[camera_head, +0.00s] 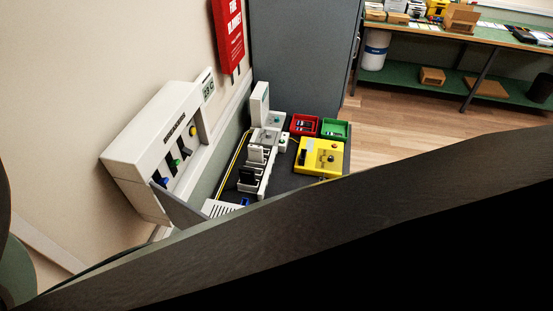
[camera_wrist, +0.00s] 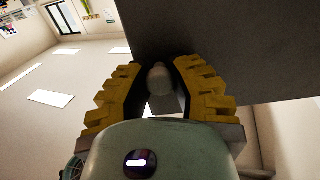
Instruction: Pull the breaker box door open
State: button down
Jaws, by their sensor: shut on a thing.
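In the wrist view, my gripper (camera_wrist: 154,72) has its yellow ridged fingers on both sides of a rounded grey knob or handle (camera_wrist: 158,80), and it is shut on it. A large dark grey panel (camera_wrist: 235,50) fills the upper right behind the fingers; it looks like the breaker box door, with the handle at its lower edge. I cannot tell clearly how far the door stands open. My gripper does not show in the head view, where a large dark shape (camera_head: 330,225) across the lower part hides much.
A white wall unit (camera_head: 145,145) with coloured knobs is at left. A dark bench holds a yellow box (camera_head: 320,157), a red bin (camera_head: 304,125) and a green bin (camera_head: 335,130). A grey cabinet (camera_head: 305,60) stands behind. Wooden floor (camera_head: 400,110) is clear at right, before green shelving (camera_head: 450,78).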

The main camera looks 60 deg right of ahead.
jog(key=shift+a, duration=0.15)
jog(key=c, duration=0.7)
grip_release()
jog(key=shift+c, duration=0.2)
jog(key=a, duration=0.7)
jog(key=shift+a, duration=0.25)
jog(key=shift+s, duration=0.2)
